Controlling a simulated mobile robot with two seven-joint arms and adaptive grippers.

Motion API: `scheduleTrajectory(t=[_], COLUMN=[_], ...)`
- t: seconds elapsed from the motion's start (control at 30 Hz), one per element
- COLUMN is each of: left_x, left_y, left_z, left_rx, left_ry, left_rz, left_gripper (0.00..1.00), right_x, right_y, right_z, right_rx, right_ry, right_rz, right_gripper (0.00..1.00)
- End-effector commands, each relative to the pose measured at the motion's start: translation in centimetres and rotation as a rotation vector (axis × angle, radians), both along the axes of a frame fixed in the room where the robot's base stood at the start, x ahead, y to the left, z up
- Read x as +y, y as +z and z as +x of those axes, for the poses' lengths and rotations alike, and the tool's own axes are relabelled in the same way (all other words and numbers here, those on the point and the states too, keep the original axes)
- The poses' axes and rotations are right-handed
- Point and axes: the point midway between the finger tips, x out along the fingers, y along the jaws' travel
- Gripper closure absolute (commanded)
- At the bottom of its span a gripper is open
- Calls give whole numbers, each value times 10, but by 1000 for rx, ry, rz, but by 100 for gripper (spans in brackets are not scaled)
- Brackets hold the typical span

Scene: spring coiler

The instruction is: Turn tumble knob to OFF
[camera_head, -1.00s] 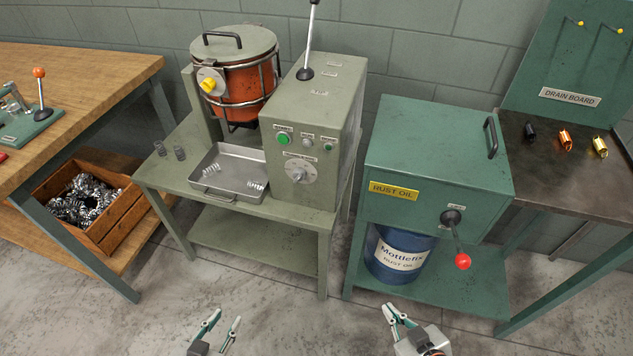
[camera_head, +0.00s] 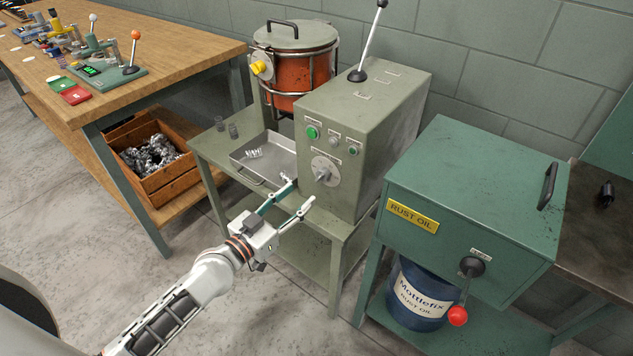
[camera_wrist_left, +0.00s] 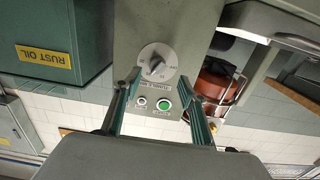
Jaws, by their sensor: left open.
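The dial lettering is too small to read. My left gripper (camera_head: 301,192) is open and empty just in front of and below the dial, apart from it. Its fingertips in the left wrist view (camera_wrist_left: 161,82) appear on either side of the dial's edge. My right gripper is out of view.
A green button (camera_head: 313,132) and small buttons sit above the dial. A metal tray (camera_head: 277,150) with springs lies left of the machine, beside an orange drum (camera_head: 302,75). The green rust oil cabinet (camera_head: 470,180) with a red-knobbed lever stands right.

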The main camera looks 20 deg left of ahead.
Motion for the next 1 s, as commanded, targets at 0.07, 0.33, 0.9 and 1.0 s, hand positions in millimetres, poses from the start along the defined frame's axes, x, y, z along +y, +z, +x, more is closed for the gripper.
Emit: scheduleTrajectory(t=[0.07, 0.33, 0.9, 1.0], left_x=[1, -12, -25, -25], left_y=[3, 5, 4, 4], left_z=[8, 44, 77, 77], left_rx=[-9, -12, -10, -9], left_ry=[3, 3, 1, 1], left_rz=[-5, -9, -6, -7], left_gripper=[58, 58, 58, 68], right_x=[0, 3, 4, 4], right_y=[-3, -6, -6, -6], right_z=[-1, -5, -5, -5], right_rx=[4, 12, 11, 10], right_ry=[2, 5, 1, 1], right_rz=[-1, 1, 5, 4], right_gripper=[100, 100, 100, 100])
